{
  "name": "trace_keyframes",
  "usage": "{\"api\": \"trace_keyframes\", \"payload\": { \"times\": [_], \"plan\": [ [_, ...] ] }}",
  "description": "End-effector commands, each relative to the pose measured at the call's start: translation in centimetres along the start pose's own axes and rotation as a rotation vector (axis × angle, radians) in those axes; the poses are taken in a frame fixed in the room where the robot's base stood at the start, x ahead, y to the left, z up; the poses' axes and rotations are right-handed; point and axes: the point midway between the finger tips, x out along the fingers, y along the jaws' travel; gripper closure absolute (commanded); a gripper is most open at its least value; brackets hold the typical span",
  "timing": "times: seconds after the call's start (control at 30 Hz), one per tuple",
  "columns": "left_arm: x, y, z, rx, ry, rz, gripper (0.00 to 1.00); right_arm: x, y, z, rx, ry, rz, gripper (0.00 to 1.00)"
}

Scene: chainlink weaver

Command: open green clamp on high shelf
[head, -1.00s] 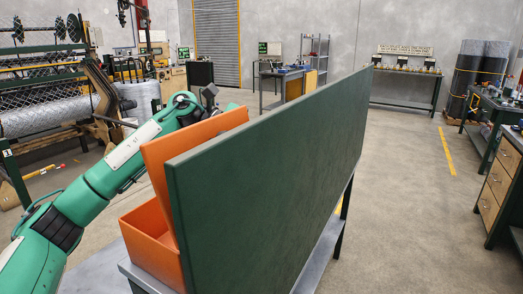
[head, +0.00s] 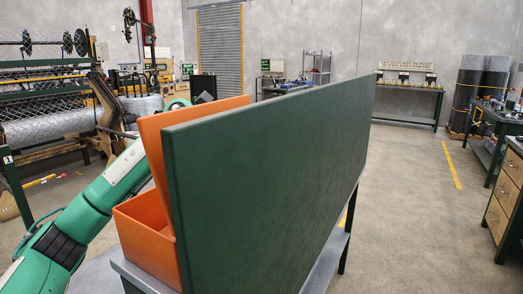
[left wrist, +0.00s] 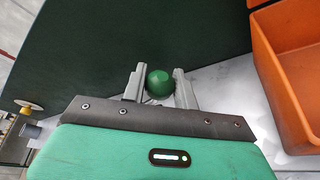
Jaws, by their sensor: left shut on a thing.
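In the left wrist view a round green knob (left wrist: 160,84), which looks like part of the green clamp, sits between the fingers of my left gripper (left wrist: 158,72). The gripper is shut on it, one finger on each side. The rest of the clamp is hidden below the knob and behind the gripper body. In the head view my left arm reaches behind the orange bin, and the gripper and clamp are hidden there. My right gripper is in neither view.
A large dark green panel (head: 270,180) stands upright over a grey table and blocks much of the head view. An orange bin (head: 147,238) is against its near end; it also shows at right in the left wrist view (left wrist: 268,75). Open floor lies to the right.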

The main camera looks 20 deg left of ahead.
Motion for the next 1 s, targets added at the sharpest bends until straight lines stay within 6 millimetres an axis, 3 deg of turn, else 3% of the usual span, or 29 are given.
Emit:
{"api": "trace_keyframes", "payload": {
  "times": [0.43,0.47,0.57,0.83,1.0],
  "plan": [
    [0.0,-0.1,0.0,0.002,0.0,-0.001,1.0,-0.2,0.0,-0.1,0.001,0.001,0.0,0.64],
    [0.0,-0.1,0.0,0.002,0.0,0.0,0.69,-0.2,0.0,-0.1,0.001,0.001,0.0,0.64],
    [0.0,-0.1,0.0,0.002,0.0,0.0,0.51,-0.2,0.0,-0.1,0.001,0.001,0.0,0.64],
    [-0.2,0.0,0.0,0.003,0.0,0.003,0.51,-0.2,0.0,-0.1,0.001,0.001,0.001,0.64],
    [-2.2,0.0,-0.1,0.002,0.001,0.006,0.51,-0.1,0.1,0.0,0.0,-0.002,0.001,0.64]
  ]
}}
